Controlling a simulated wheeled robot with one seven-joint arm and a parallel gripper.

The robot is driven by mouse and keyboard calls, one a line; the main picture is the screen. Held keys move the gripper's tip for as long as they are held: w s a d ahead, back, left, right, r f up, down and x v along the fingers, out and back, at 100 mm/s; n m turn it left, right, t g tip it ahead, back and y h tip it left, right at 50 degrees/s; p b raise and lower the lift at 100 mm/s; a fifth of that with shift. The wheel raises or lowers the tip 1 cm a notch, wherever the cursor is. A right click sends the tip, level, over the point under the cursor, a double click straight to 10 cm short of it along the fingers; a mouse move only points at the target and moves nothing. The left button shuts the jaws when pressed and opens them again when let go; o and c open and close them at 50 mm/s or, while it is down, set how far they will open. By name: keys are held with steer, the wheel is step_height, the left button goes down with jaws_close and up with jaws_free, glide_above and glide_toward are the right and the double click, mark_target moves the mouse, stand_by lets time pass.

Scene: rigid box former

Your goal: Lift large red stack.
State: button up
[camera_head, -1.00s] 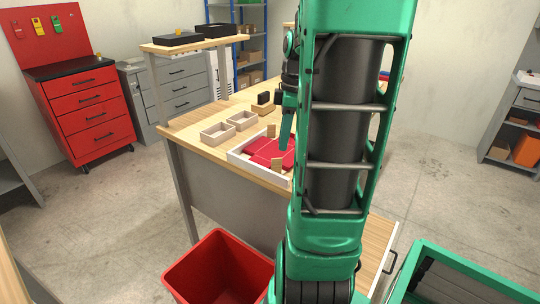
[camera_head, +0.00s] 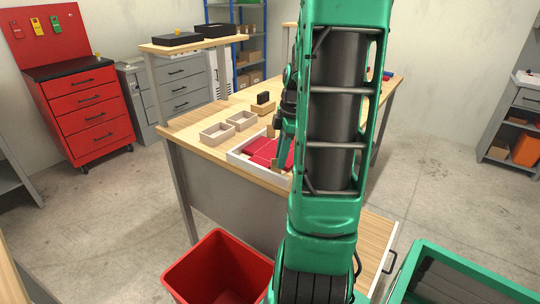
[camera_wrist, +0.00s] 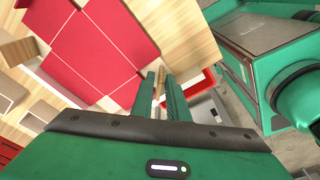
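The large red stack (camera_head: 262,150) lies flat in a shallow white tray (camera_head: 240,158) on the wooden workbench. In the wrist view its flat red panels (camera_wrist: 105,45) fill the upper left, with pale seams between the panels. My gripper (camera_wrist: 160,76) is at the stack's edge, with its two green fingers a little apart. A narrow tan wooden piece shows between the fingers; I cannot tell whether they touch it. In the head view my arm hides the right part of the tray and stack, and the fingertips are partly hidden.
Two small open wooden boxes (camera_head: 217,133) stand left of the tray, and a wooden block with a black piece (camera_head: 264,104) stands behind. A red bin (camera_head: 218,268) is on the floor before the bench. A green crate (camera_head: 450,275) is at lower right.

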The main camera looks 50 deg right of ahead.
steer(key=shift+w+a+f, duration=0.1)
steer(key=shift+f, duration=1.05)
jaws_close()
